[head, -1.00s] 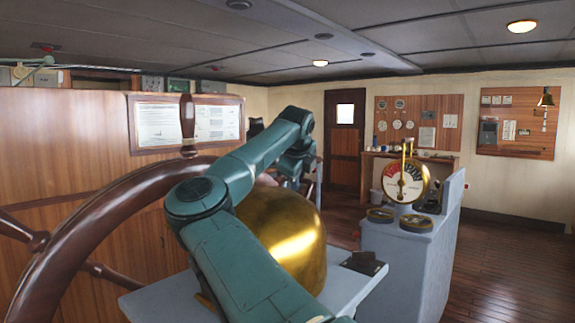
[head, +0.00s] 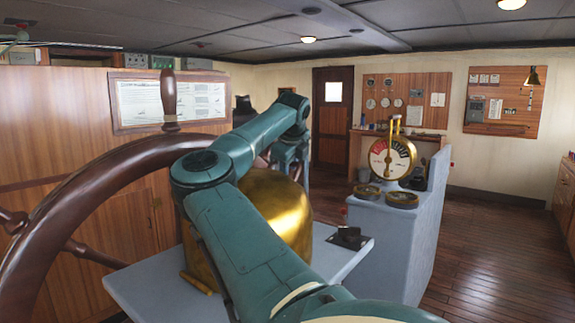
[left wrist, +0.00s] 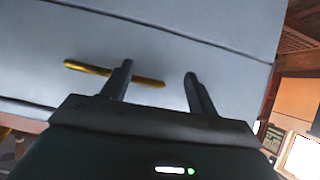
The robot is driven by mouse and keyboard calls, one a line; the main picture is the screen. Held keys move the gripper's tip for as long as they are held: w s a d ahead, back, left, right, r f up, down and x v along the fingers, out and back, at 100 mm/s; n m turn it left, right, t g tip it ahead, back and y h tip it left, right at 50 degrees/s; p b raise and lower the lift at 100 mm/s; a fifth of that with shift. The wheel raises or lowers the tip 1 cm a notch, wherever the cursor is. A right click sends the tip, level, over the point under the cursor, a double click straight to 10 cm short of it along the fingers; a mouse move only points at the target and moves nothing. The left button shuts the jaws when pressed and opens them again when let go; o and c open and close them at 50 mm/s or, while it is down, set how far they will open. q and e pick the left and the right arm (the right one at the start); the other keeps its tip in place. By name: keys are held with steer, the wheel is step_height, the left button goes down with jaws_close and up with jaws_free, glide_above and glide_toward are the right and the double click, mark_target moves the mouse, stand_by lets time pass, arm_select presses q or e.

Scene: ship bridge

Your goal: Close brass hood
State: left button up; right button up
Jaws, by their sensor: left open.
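The brass hood (head: 283,215) is a large gold dome on a grey stand top (head: 140,288) in the head view. My left gripper (left wrist: 158,85) shows in the left wrist view, open and empty, over a grey surface with a thin brass rod (left wrist: 90,68). A brass rod (head: 196,283) also shows beside the hood.
A large wooden wheel (head: 60,215) stands close on the left. A dark small block (head: 349,238) lies on the stand's right corner. A grey console (head: 395,235) with a brass dial (head: 390,158) stands to the right. The wooden floor at right is clear.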

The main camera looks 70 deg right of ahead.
arm_select(q)
steer(key=shift+a, duration=0.1)
arm_select(e)
steer(key=shift+o, duration=0.5)
steer(key=shift+w+a+r, duration=0.1)
steer(key=shift+a+r, duration=0.1)
steer(key=shift+r, duration=0.15)
arm_select(q)
steer(key=shift+w+d+f+b, duration=0.15)
steer(key=shift+d+f+b, duration=0.1)
steer(key=shift+b, duration=0.75)
arm_select(e)
steer(key=v, duration=1.3)
arm_select(q)
steer(key=shift+a, duration=0.1)
